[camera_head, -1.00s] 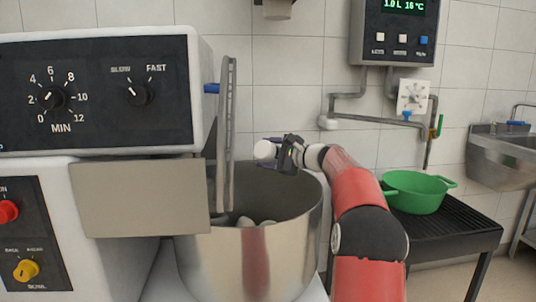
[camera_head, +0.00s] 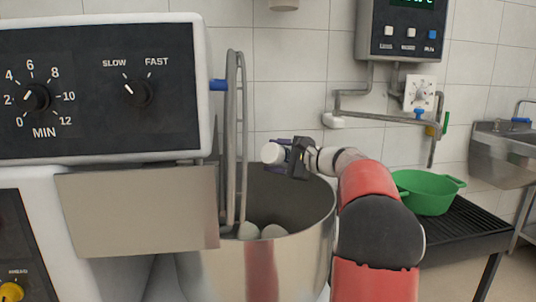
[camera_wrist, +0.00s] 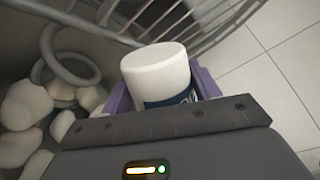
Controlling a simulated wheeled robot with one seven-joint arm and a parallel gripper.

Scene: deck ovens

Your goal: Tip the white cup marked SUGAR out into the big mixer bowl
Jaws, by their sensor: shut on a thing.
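My gripper (camera_head: 284,155) is shut on a white cup (camera_head: 272,153), which also shows in the wrist view (camera_wrist: 155,70). The cup has a dark blue band with pale lettering, mostly hidden by my gripper, so the word cannot be read. Its smooth white end points away from my wrist; in the head view it faces left. The big steel mixer bowl (camera_head: 305,250) stands below, and the cup appears above its back rim. Pale lumps (camera_wrist: 25,105) and a metal ring-shaped tool (camera_wrist: 70,57) lie inside the bowl.
The mixer's control housing (camera_head: 100,90) and flat panel (camera_head: 140,210) stand left of the bowl. An upright wire guard (camera_head: 235,140) rises close left of the cup. A green basin (camera_head: 428,193) sits on a black rack (camera_head: 470,230) at right.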

